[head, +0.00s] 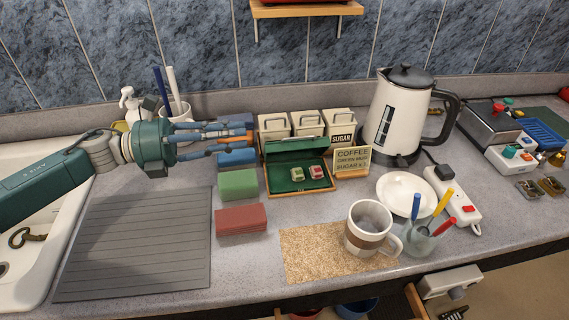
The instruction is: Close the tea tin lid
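The tea tin is probably the wooden-edged box with green lining (299,186) at mid-counter; no label on it is visible. Its lid (297,150) is up, tilted back at the rear edge, green lining facing me. A green packet (297,173) and a red packet (317,172) lie inside. My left gripper (242,137) points right from the left, just left of the raised lid and apart from it. Its blue fingers are spread, with nothing seen held between them. My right gripper is out of view.
Cream canisters (273,128) stand behind the box, and a menu sign (351,161) at its right. Blue, green (238,185) and red (241,220) blocks line its left. A kettle (396,115), plate (405,194) and mug (367,230) are to the right. The grey ribbed mat (135,245) is bare.

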